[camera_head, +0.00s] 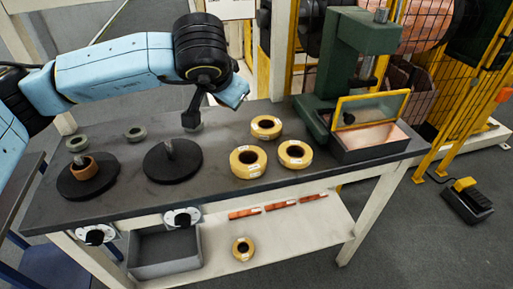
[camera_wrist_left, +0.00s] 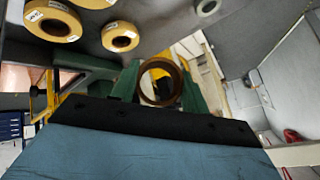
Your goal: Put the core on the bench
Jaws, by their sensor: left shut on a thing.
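The core in my left gripper is a brown ring (camera_wrist_left: 160,82), seen nearly end-on in the left wrist view. It sits between the two dark green fingers of my left gripper (camera_wrist_left: 160,90), which is shut on it. In the head view my left wrist is above the back of the dark bench top (camera_head: 215,190); the fingers and the held core are hidden there. Another brown ring (camera_head: 84,167) sits on the left black disc (camera_head: 88,183). My right gripper is not in view.
A second black disc (camera_head: 172,163) with a bare post stands mid-bench. Several yellow rolls (camera_head: 249,162) and grey rings (camera_head: 135,132) lie on the top. A grey box with a yellow-framed lid (camera_head: 372,105) and a green press (camera_head: 350,50) stand right.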

